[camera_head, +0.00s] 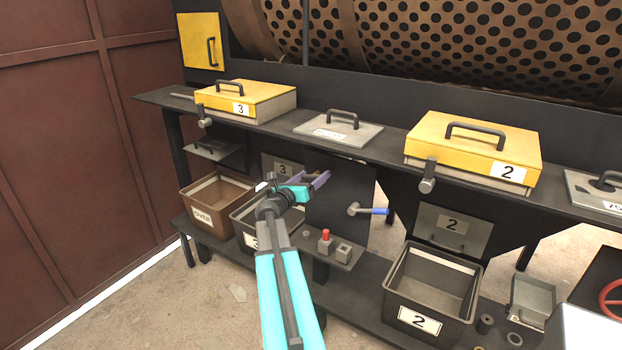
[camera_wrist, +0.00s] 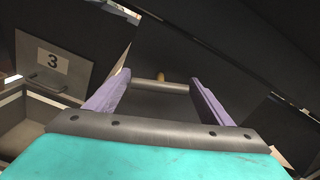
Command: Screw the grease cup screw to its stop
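My gripper (camera_head: 308,182) is at the dark panel under the bench, between the number 3 plate and the blue-handled lever. In the wrist view its two purple fingers (camera_wrist: 158,84) stand wide apart. A grey crossbar (camera_wrist: 160,87) spans the gap near the fingertips, with a small tan stub (camera_wrist: 161,76) just behind its middle. This looks like the grease cup screw, but no label shows. I cannot tell whether the fingers press on the bar's ends or only stand beside them. In the head view the screw cannot be made out at the fingers.
The lever (camera_head: 370,210) sticks out just right of my gripper. Below, a small shelf holds a red-topped part (camera_head: 325,238) and grey blocks. Bins stand at left (camera_head: 215,222) and right (camera_head: 414,320). The bench edge and yellow boxes (camera_head: 480,148) are above.

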